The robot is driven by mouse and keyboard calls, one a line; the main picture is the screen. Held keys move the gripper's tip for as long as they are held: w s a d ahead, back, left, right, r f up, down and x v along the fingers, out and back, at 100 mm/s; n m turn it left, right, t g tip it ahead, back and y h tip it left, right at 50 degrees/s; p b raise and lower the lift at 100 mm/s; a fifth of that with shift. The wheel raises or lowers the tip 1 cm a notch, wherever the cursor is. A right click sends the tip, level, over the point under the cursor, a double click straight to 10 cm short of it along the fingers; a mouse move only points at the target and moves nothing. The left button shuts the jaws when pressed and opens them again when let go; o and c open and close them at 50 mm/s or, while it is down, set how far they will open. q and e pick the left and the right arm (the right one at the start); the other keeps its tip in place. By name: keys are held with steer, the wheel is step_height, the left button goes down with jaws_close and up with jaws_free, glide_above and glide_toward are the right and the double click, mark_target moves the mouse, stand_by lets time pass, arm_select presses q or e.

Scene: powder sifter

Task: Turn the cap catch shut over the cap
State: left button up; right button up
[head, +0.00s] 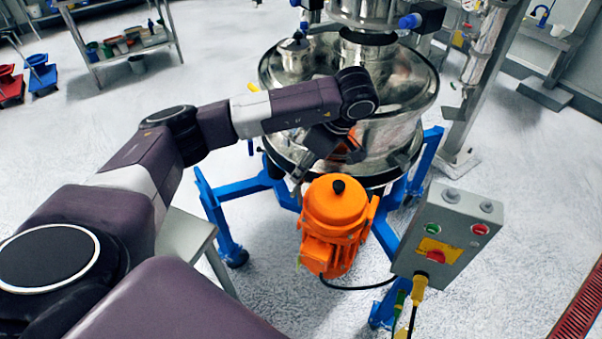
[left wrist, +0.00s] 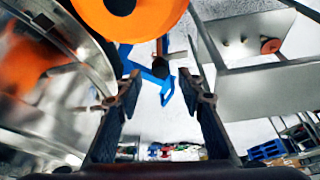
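My left arm reaches across the head view to the front of the steel sifter (head: 385,135). My left gripper (head: 298,180) is low by the sifter's lower rim, left of and above the orange motor (head: 337,215), partly hidden by its own wrist. In the left wrist view the gripper (left wrist: 163,90) is open, with nothing seen held between its fingers. The sifter's curved steel wall (left wrist: 80,45) is close on the left, and the motor (left wrist: 130,15) is at the top. I cannot clearly pick out the cap or its catch. My right gripper is not in view.
A blue wheeled frame (head: 215,215) carries the sifter. A grey control box (head: 447,238) with cables stands at right. A metal table (head: 183,236) is left of the frame and appears close on the right in the left wrist view (left wrist: 265,90). A steel post stands behind.

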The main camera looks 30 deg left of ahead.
arm_select(q)
steer(key=shift+p+x, duration=0.4)
steer(key=shift+x, duration=1.1)
jaws_close()
